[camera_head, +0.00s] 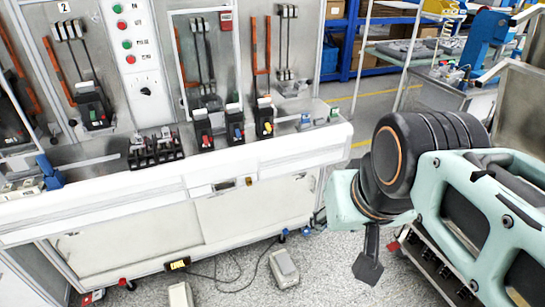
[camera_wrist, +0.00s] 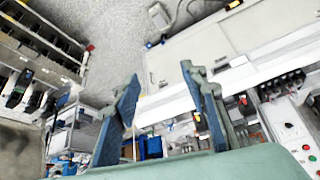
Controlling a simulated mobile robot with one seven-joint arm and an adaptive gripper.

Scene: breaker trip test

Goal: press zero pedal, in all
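Two pale grey foot pedals are on the speckled floor in front of the test bench in the head view: one pedal (camera_head: 285,268) right of centre and a second pedal (camera_head: 180,294) at the bottom edge, partly cut off. I cannot read which one is the zero pedal. A small pale box that looks like a pedal (camera_wrist: 159,17) shows at the top of the wrist view. My gripper (camera_wrist: 160,74) is open and empty, its two blue fingers apart. It is away from the pedals, not touching them. In the head view my arm covers the right side.
The white test bench (camera_head: 180,190) with breakers and buttons fills the left. Dark cables (camera_head: 230,272) run on the floor by the pedals. A small yellow-black block (camera_head: 177,264) lies at the bench foot. Blue shelving (camera_head: 352,45) stands behind.

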